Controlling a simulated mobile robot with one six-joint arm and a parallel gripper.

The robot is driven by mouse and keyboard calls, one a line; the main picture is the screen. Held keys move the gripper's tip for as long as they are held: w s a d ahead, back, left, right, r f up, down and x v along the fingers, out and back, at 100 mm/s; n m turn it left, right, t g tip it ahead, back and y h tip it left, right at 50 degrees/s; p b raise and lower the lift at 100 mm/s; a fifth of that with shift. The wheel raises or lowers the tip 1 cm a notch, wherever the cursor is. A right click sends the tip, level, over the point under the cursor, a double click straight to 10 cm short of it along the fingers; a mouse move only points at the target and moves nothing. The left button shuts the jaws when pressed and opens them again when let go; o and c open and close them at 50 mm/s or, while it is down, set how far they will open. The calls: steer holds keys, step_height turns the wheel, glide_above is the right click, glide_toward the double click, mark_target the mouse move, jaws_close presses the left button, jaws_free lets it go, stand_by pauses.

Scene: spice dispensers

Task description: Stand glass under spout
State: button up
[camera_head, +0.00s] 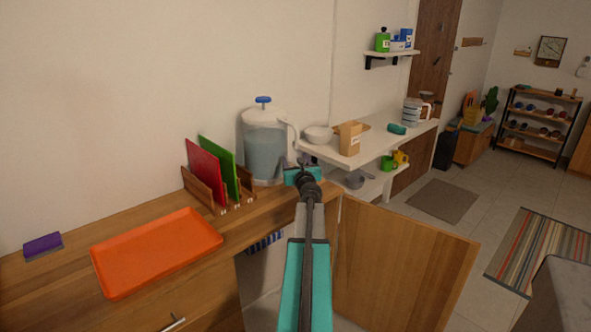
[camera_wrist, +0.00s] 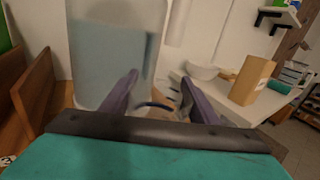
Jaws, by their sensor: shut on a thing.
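A large clear dispenser (camera_head: 265,152) with a white lid and blue knob stands on the wooden counter, holding pale blue liquid. It fills the upper left of the wrist view (camera_wrist: 112,50). My gripper (camera_head: 303,162) is beside its right side; in the wrist view, the two purple fingers (camera_wrist: 160,82) point toward it. They are shut on what looks like a clear glass (camera_wrist: 158,104), of which only a dark bluish curved edge shows. The glass is hidden behind my wrist in the head view. I cannot make out the spout clearly.
An orange tray (camera_head: 155,252), a purple sponge (camera_head: 43,246) and a wooden rack (camera_head: 201,186) with red and green boards are left of the dispenser. A white shelf (camera_head: 378,152) with a bowl (camera_head: 318,134) and a carton (camera_head: 349,139) is to the right. A cabinet door (camera_head: 405,265) stands open below.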

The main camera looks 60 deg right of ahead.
steer(key=shift+f+b, duration=1.4)
steer(key=shift+f, duration=0.2)
steer(key=shift+f, duration=0.15)
steer(key=o, duration=1.2)
steer(key=shift+r, duration=0.2)
steer(key=shift+v, duration=5.3)
steer(key=shift+s+a, duration=0.5)
steer(key=shift+s, duration=0.05)
steer(key=shift+s+f, duration=0.1)
